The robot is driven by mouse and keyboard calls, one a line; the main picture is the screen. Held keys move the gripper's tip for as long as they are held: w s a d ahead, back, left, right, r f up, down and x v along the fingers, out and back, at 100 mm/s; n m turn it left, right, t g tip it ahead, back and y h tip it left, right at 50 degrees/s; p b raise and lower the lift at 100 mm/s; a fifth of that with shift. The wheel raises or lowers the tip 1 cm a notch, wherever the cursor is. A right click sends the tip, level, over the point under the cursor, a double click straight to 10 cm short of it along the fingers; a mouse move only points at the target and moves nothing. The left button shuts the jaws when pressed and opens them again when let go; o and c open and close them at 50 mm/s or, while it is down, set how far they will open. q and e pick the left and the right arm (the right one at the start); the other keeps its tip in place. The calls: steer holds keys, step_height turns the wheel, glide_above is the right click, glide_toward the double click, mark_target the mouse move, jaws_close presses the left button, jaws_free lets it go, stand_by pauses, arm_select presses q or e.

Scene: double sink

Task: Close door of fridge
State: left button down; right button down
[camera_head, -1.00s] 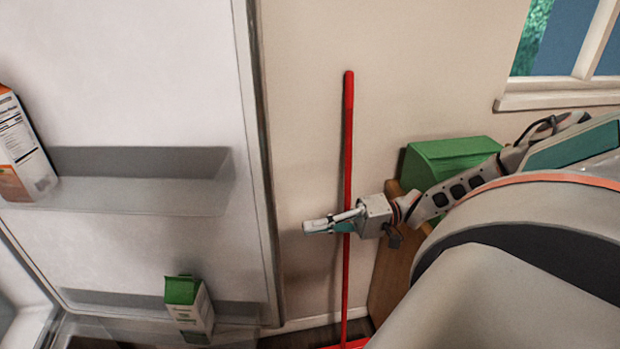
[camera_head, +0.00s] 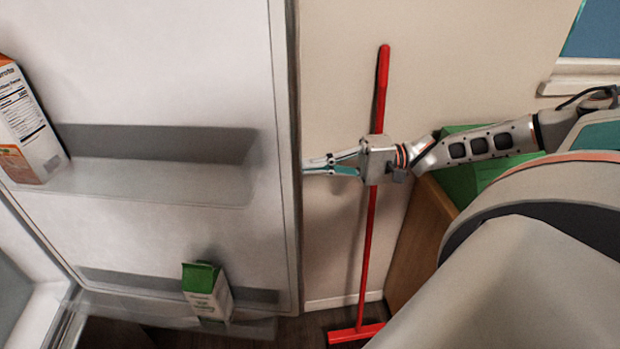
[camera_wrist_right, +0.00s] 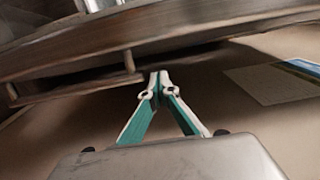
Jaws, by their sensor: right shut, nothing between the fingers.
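The fridge door (camera_head: 190,60) stands open, its white inner side with shelves filling the left of the head view. My right gripper (camera_head: 305,170) is shut and empty, its fingertips at the door's right edge in the head view; whether they touch it I cannot tell. In the right wrist view the closed fingertips (camera_wrist_right: 158,75) point towards a long greyish edge (camera_wrist_right: 200,40), which seems to be the door. A carton (camera_head: 30,130) stands on the upper door shelf and a green-topped carton (camera_head: 207,292) on the lower one. My left gripper is not in view.
A red broom (camera_head: 368,240) leans on the wall behind my right gripper and partly hidden by it. A green box (camera_head: 460,180) on a wooden cabinet (camera_head: 420,235) stands to the right. Bare wall lies between door and broom.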

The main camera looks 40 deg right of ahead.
steer(key=s+a+p, duration=0.2)
steer(key=a, duration=0.1)
steer(key=shift+s+a, duration=0.1)
steer(key=shift+s, duration=0.1)
stand_by(0.3)
steer(key=shift+s+a, duration=0.1)
steer(key=shift+s, duration=0.05)
